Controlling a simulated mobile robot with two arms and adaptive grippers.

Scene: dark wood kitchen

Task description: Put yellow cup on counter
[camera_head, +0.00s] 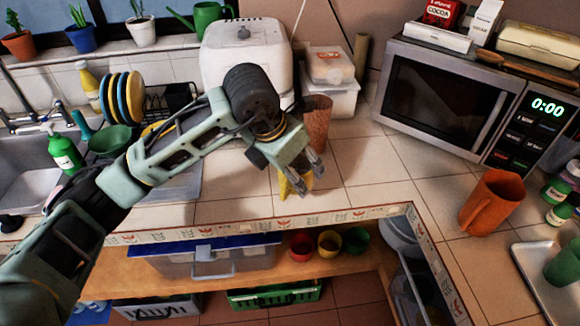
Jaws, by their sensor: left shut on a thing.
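My left gripper (307,174) reaches in over the tiled counter (366,166) near its front edge. It is shut on a yellow object (284,187), which looks like a yellow cup and is partly hidden behind the fingers. Whether this object touches the counter is hard to tell. Another small yellow cup (329,241) stands on the wooden shelf below, between a red cup (301,245) and a green cup (356,240). My right gripper is not in view.
A brown textured cup (317,122) stands just behind the gripper. A microwave (445,95) and an orange pitcher (490,202) are to the right. A white appliance (247,52) stands behind my arm. Counter right of the gripper is clear.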

